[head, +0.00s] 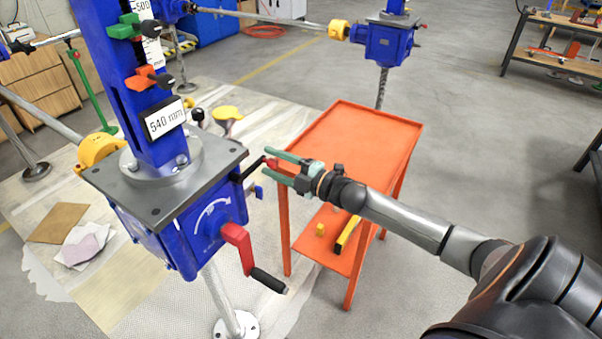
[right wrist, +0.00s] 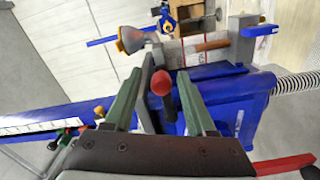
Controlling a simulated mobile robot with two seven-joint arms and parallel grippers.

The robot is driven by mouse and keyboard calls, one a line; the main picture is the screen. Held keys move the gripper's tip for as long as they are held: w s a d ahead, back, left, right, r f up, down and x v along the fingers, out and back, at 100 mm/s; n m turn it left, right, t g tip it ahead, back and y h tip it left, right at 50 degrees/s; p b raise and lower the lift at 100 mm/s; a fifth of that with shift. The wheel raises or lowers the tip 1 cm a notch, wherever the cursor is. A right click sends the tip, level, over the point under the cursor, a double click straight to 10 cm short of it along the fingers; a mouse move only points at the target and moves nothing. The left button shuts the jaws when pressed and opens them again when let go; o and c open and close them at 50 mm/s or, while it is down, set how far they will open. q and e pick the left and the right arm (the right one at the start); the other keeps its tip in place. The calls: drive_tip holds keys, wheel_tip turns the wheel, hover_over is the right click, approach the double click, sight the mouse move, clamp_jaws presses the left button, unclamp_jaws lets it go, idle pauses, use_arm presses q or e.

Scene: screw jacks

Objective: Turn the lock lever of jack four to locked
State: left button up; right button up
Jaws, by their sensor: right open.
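My left gripper is not in view.
A red crank (head: 238,248) with a black handle hangs on the jack's front, below my gripper. An orange cart (head: 365,135) stands just behind and right of the gripper. A second blue jack (head: 388,45) stands at the back. Open floor lies to the right.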

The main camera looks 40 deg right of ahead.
drive_tip(key=v, duration=1)
drive_tip(key=shift+s, duration=0.15)
idle(0.4)
drive_tip(key=s+a+f+m+g+h, duration=0.6)
drive_tip(key=s+f+m+h, duration=0.15)
drive_tip(key=f+m, duration=0.45)
drive_tip(key=s+a+f+m+g+y, duration=0.1)
drive_tip(key=s+a+m+g, duration=0.1)
drive_tip(key=s+a+g, duration=0.4)
drive_tip(key=s+a+f+m+g+y, duration=0.1)
drive_tip(key=s+a+m, duration=0.25)
drive_tip(key=s, duration=0.55)
drive_tip(key=w+a+f+t+y, duration=0.1)
drive_tip(key=w+a+f+t, duration=0.1)
drive_tip(key=f, duration=0.3)
drive_tip(key=w+a+f+t, duration=0.2)
drive_tip(key=f+t, duration=0.1)
drive_tip(key=f, duration=0.2)
drive_tip(key=shift+a+f+n+y, duration=0.3)
drive_tip(key=shift+f+n+y, duration=0.05)
drive_tip(key=shift+n, duration=0.1)
